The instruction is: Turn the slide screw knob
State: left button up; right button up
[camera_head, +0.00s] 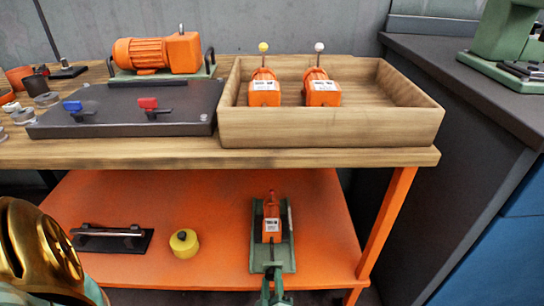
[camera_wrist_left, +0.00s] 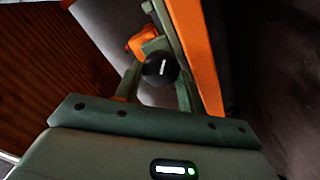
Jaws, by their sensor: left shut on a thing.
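A green slide (camera_head: 286,258) lies on the orange lower shelf and carries an orange inverter (camera_head: 271,229). My left gripper (camera_head: 272,276) is at the slide's near end, by the shelf's front edge. In the left wrist view my left gripper (camera_wrist_left: 157,84) is shut on a round black knob (camera_wrist_left: 160,68) with a small white mark. The knob sits between its two green fingers. In the head view the gripper hides the knob. An orange part (camera_wrist_left: 140,40) shows beyond the knob in the wrist view. My right gripper is not in view.
A yellow round part (camera_head: 184,243) and a black plate with a handle (camera_head: 112,240) lie left on the shelf. The bench above holds a wooden tray (camera_head: 330,128) with two orange inverters and a dark panel (camera_head: 130,122). An orange leg (camera_head: 388,220) stands right.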

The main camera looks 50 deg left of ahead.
pick_arm(q)
jog(key=shift+s+f, duration=0.1)
dwell(0.3)
jog(key=o, duration=0.9)
jog(key=shift+o, duration=0.4)
jog(key=shift+d, duration=0.1)
